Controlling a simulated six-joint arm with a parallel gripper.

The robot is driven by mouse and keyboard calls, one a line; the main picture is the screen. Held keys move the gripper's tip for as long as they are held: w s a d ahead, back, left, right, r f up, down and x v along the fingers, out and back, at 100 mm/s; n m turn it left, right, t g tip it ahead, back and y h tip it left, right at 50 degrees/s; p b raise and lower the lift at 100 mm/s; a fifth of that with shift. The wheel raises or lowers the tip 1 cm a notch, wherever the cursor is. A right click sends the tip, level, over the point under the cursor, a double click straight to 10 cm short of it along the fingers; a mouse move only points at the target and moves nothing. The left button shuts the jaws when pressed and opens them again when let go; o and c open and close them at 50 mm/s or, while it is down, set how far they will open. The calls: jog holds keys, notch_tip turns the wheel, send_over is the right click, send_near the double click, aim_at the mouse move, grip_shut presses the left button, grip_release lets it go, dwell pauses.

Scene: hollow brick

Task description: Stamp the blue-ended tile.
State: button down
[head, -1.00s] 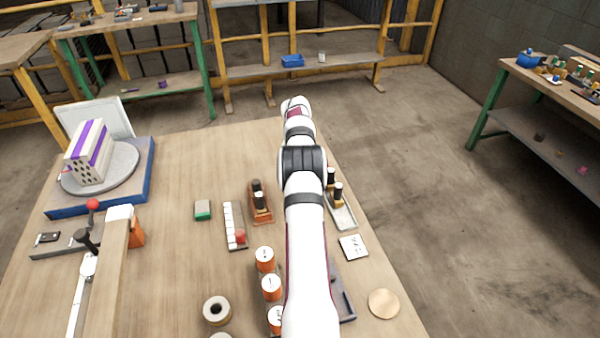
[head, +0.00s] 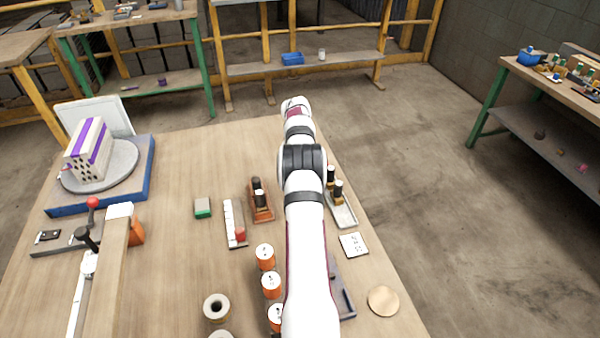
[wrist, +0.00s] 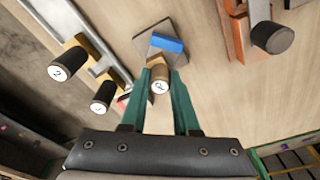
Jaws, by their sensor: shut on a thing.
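In the head view my arm hides the gripper, the held stamp and the tile.
A tray (head: 342,208) holds two more stamps, also in the wrist view (wrist: 70,62). An orange-brown holder (head: 260,203) with dark-handled tools stands left of my arm. Orange-and-white canisters (head: 265,257), a white card (head: 353,245) and a round disc (head: 383,301) are nearby.

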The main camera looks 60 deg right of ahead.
jog(key=shift+r, duration=3.55)
jog(key=w+a+r+n, duration=0.3)
jog(key=w+a+r, duration=0.1)
jog(key=a, duration=0.5)
jog(key=w+a+r+n+t, duration=0.1)
jog(key=w+a+r+n, duration=0.25)
jog(key=a, duration=0.65)
jog(key=w+a+r+n, duration=0.2)
jog(key=w+a+r, duration=0.3)
jog(key=a, duration=0.4)
jog(key=s+a+r+n, duration=0.2)
jog(key=s+a+n, duration=0.1)
jog(key=a, duration=0.8)
jog(key=s+a+r+n+y, duration=0.1)
jog(key=s+a+n, duration=0.3)
jog(key=a, duration=0.7)
jog(key=shift+s+r, duration=0.6)
